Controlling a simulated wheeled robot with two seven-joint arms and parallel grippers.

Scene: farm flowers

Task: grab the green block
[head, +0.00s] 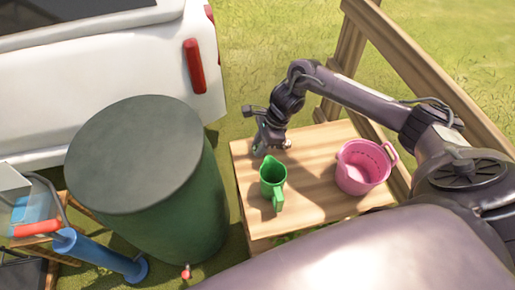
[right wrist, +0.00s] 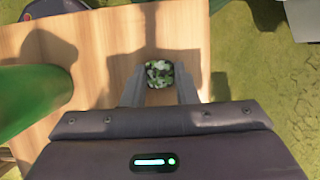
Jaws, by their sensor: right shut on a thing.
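The green block (right wrist: 159,73), with a mottled camouflage look in light and dark green, sits between the fingers of my right gripper (right wrist: 159,88) in the right wrist view. The fingers are shut on its two sides. In the head view my right gripper (head: 268,147) points down over the far left part of the wooden table, and the block is too small and covered there to make out clearly. I cannot tell whether the block still touches the table. My left gripper is not in view.
On the wooden table (head: 312,155), a green jug (head: 272,178) stands close to the gripper and a pink bucket (head: 362,168) stands at the right. A big green barrel (head: 180,190) is left of the table. A wooden fence (head: 425,70) runs behind at the right.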

